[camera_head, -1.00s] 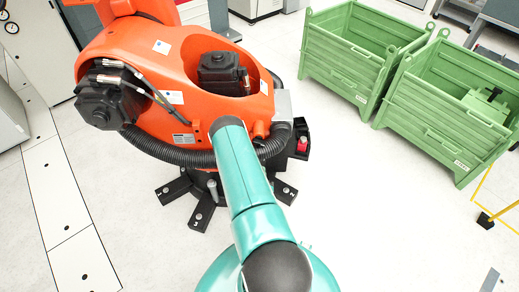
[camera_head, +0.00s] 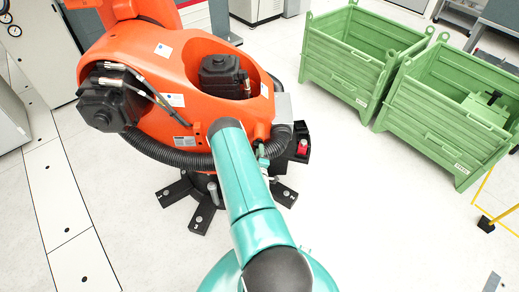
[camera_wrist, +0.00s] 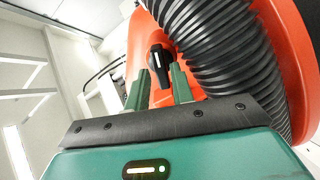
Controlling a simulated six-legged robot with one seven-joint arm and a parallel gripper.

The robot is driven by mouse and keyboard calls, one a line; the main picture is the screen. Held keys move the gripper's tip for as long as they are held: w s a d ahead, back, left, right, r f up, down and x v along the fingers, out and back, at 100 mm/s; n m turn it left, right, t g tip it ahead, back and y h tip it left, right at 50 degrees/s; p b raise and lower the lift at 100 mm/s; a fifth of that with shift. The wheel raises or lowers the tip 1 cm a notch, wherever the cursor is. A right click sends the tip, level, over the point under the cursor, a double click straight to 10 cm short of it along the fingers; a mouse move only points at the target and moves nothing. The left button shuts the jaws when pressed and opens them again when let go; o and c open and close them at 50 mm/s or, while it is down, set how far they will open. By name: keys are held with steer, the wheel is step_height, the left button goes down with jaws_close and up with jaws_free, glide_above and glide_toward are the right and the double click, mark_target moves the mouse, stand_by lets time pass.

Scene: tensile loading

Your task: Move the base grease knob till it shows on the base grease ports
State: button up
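In the wrist view, a black knob (camera_wrist: 158,61) with a white mark sits on the orange robot's body, beside a thick black corrugated hose. My gripper (camera_wrist: 160,74) points at it with two green fingers apart, one on each side of the knob's line of sight. The fingers are open and hold nothing; I cannot tell whether they touch the knob. The white mark runs roughly up and down in this view. No port labels are readable. In the head view the knob is hidden, and a small teal part (camera_head: 262,158) shows beside my arm at the orange robot.
The large orange robot (camera_head: 150,95) stands on a black footed base (camera_head: 200,215). The corrugated hose (camera_wrist: 215,55) runs close to the right finger. Two green crates (camera_head: 350,75) stand at the right, and a yellow frame (camera_head: 487,190) is at the right edge. The floor between is clear.

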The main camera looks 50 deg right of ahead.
steer(key=shift+x, duration=0.95)
jaws_close()
steer(key=shift+m, duration=0.3)
steer(key=m, duration=0.3)
steer(key=shift+w+a+f+m, duration=0.1)
steer(key=shift+m, duration=1.8)
jaws_free()
